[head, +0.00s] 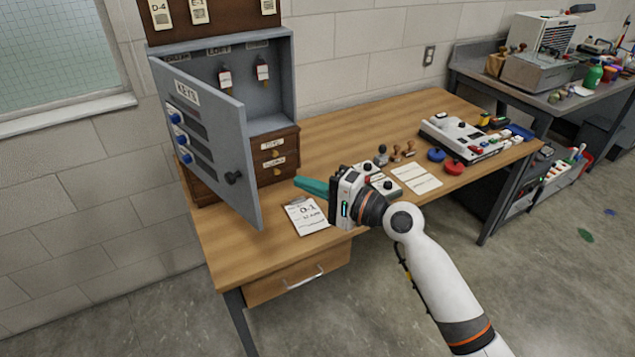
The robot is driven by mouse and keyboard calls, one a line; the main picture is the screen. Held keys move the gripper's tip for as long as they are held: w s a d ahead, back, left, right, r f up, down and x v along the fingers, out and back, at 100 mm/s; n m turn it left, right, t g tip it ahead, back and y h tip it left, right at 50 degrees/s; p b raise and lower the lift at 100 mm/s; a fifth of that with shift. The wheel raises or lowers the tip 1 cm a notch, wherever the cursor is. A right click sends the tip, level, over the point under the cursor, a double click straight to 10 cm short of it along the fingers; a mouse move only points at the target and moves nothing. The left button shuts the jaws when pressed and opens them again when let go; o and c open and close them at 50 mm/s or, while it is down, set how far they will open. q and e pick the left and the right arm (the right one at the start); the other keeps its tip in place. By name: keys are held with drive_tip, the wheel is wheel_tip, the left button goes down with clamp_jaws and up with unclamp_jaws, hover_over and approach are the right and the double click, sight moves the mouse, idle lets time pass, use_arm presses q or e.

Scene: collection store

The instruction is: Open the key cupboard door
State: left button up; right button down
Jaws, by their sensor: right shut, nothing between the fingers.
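The grey key cupboard (288,75) stands on small wooden drawers at the back left of the desk. Its door (215,140), labelled KEYS, is swung wide open to the left and front, so the inside shows. Tagged keys (225,80) hang inside. My right gripper (302,184), with teal fingers, is shut and empty. In the picture it is right of the knob, apart from the door, above the desk. My left gripper is not in view.
A clipboard (306,214) lies on the wooden desk (340,130) below the gripper. Stamps, ink pads (453,167) and a grey device (460,132) are on the right. A drawer with a handle (305,277) is under the desk's front. The desk's back middle is clear.

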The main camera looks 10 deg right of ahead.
drive_tip(key=w+a+p, duration=0.2)
drive_tip(key=a+p, duration=0.1)
drive_tip(key=a, duration=0.4)
drive_tip(key=shift+a, duration=0.3)
